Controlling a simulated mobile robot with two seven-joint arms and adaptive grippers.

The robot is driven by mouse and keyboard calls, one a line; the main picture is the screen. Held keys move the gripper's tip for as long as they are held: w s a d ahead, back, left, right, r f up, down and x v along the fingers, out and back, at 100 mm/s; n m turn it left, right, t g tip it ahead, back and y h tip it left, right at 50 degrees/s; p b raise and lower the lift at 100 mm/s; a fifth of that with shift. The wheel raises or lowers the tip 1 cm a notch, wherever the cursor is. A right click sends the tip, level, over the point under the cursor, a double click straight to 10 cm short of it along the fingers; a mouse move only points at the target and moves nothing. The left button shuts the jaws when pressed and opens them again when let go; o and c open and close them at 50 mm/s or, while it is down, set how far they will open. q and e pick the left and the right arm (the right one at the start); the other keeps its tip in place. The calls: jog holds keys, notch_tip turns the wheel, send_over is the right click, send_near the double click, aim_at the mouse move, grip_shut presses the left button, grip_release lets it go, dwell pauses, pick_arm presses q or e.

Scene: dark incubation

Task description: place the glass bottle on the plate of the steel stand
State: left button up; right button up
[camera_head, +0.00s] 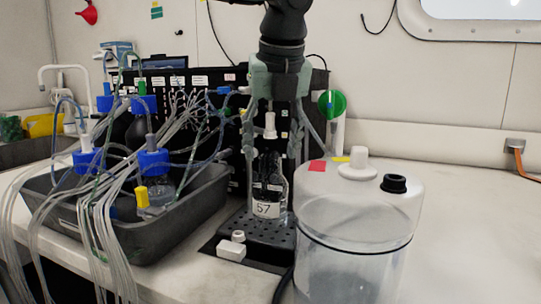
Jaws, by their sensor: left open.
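The glass bottle (268,188) is clear, with dark contents, a white cap and a label reading 57. It is upright and appears to stand on the dark perforated plate of the steel stand (262,234), near the middle of the view. My left gripper (273,152) points straight down over the bottle. Its fingers are spread, one on each side of the bottle's neck and upper part, and it is open. Whether the fingers touch the glass cannot be told. My right gripper is not in view.
A large clear cylindrical vessel (350,250) with two ports stands close on the right. A grey tray (185,222) of blue-capped bottles and many tubes is on the left. A black panel (230,168) stands behind. The bench (470,210) is clear at the far right.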

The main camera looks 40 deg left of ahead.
pick_arm(q)
jog(key=v, duration=0.9)
jog(key=shift+s+r, duration=0.15)
jog(key=shift+r, duration=0.1)
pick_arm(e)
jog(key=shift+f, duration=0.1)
pick_arm(q)
jog(key=shift+d, duration=0.1)
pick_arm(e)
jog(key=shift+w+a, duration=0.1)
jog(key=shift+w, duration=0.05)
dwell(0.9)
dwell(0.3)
